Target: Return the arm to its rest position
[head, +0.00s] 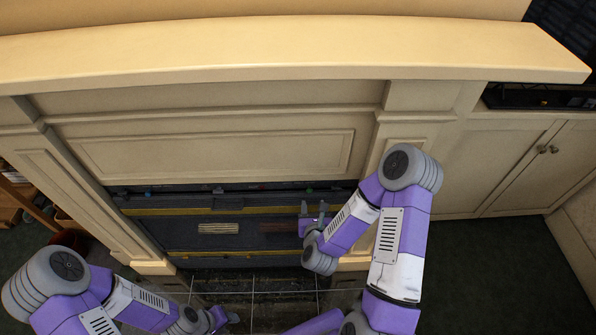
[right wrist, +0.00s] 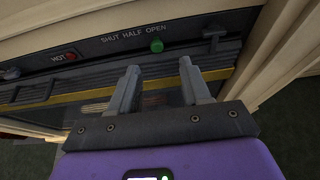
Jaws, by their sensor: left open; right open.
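My right gripper (head: 314,212) is in front of the dark fireplace panel in the head view, its arm reaching up from the lower right. In the right wrist view its two fingers (right wrist: 162,82) are apart, with nothing between them. The fingers point at a panel (right wrist: 115,45) lettered "SHUT HALF OPEN". A green knob (right wrist: 157,46) sits just beyond the gap between the fingers; I see no contact. My left gripper (head: 228,319) is low at the bottom of the head view, partly cut by the frame edge, with nothing seen in it.
A cream mantel shelf (head: 270,50) overhangs the fireplace. A wire grate (head: 253,290) lies below. A cabinet (head: 525,165) stands right; dark floor (head: 490,270) there is clear.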

